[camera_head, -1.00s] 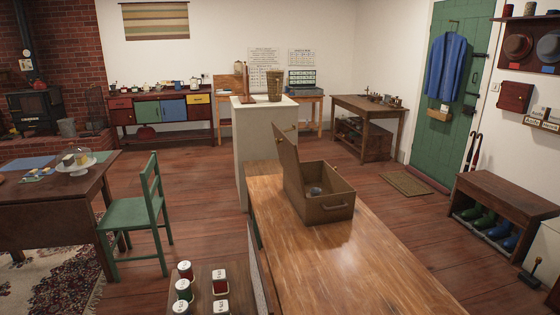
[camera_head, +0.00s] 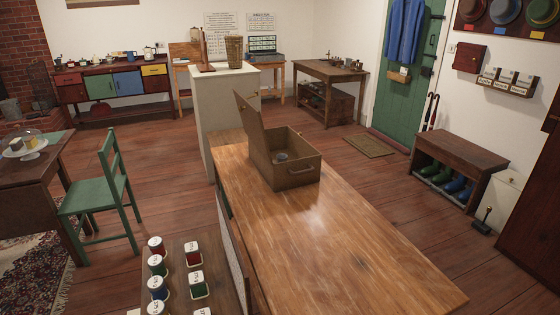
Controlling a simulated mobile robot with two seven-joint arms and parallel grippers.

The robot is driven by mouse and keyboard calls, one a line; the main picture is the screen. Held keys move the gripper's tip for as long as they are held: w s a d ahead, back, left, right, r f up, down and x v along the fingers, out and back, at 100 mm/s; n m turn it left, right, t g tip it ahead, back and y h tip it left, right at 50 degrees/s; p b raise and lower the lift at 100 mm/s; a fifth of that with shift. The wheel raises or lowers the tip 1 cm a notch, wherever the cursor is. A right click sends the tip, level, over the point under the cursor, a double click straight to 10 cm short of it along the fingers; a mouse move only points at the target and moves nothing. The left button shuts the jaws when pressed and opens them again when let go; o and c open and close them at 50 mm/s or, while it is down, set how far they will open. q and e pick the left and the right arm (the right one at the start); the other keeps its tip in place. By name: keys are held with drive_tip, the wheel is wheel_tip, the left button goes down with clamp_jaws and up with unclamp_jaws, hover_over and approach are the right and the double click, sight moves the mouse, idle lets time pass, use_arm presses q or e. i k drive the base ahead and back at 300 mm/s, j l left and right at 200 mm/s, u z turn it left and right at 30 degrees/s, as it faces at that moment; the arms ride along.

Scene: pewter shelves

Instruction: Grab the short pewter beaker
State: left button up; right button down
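A short grey, pewter-looking beaker (camera_head: 281,157) stands inside an open wooden box (camera_head: 297,176). Only its upper part shows; the box's front wall hides the rest. The box sits toward the far end of a long wooden counter (camera_head: 330,235). Neither of my grippers is in view.
A pale pedestal (camera_head: 228,105) with a wicker-like vase (camera_head: 234,52) stands behind the counter. Labelled tins (camera_head: 158,287) fill a low surface at the front left. A green chair (camera_head: 104,195) stands left. Floor is open right of the counter.

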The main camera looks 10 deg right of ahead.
sight(281, 158)
drive_tip(key=z, duration=2.6)
drive_tip(key=i+l+z, duration=0.1)
drive_tip(key=z, duration=0.35)
drive_tip(key=i+z, duration=0.25)
drive_tip(key=z, duration=0.2)
drive_tip(key=i+u, duration=0.45)
drive_tip(key=i+l+u, duration=0.1)
drive_tip(key=i+u, duration=0.35)
drive_tip(key=i, duration=0.2)
drive_tip(key=i+u, duration=0.25)
drive_tip(key=i, duration=0.4)
drive_tip(key=i+l+u, duration=0.25)
drive_tip(key=i, duration=0.4)
drive_tip(key=i+j+u, duration=0.1)
drive_tip(key=i+u, duration=1)
drive_tip(key=i+j+u, duration=0.1)
drive_tip(key=i+u, duration=0.45)
drive_tip(key=u, duration=0.2)
drive_tip(key=i+u, duration=0.35)
drive_tip(key=k+j, duration=0.05)
drive_tip(key=k, duration=0.05)
